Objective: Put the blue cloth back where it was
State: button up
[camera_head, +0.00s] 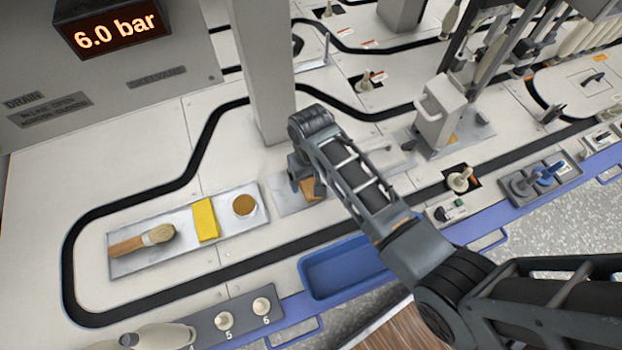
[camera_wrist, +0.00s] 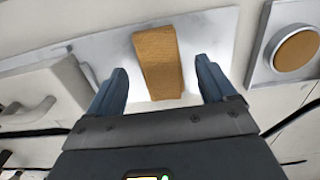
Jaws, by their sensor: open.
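I see no blue cloth in either view. My gripper (camera_head: 303,180) is open over a small metal plate (camera_head: 290,206) right of the long tray. In the wrist view its two blue-grey fingers (camera_wrist: 161,68) stand apart. An orange-brown block (camera_wrist: 158,50) lies on the plate (camera_wrist: 110,55) and shows between the fingers, with a gap on each side. Part of the block shows in the head view (camera_head: 308,188), where my arm partly covers it. I cannot tell how far the fingertips are above the plate.
The long metal tray (camera_head: 125,260) holds a brush (camera_head: 145,242), a yellow block (camera_head: 206,219) and a round orange-brown piece (camera_head: 244,205). An empty-looking blue bin (camera_head: 345,268) is at the front edge. A grey post (camera_head: 262,70) stands behind my gripper. A white handled cover (camera_wrist: 40,98) is nearby.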

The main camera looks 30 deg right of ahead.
aim_at(311, 185)
notch_tip(311, 185, up, 10)
jog(key=p, duration=0.3)
jog(key=shift+f, duration=0.25)
jog(key=s+d+f+n+t, duration=0.1)
jog(key=s+t, duration=0.3)
jog(key=s, duration=0.5)
jog(key=s+d+t, duration=0.2)
jog(key=s+t, duration=0.1)
jog(key=s, duration=0.6)
jog(key=s+a+r+t, duration=0.1)
jog(key=s+r, duration=0.3)
jog(key=r, duration=0.4)
jog(key=s+r+t, duration=0.4)
jog(key=s+r, duration=0.1)
jog(key=r, duration=0.3)
jog(key=s+a+r+n+t, duration=0.1)
jog(key=s+r+t, duration=0.2)
jog(key=r, duration=0.6)
jog(key=shift+s+a, duration=0.35)
jog(key=shift+s, duration=0.75)
jog(key=shift+c, duration=0.2)
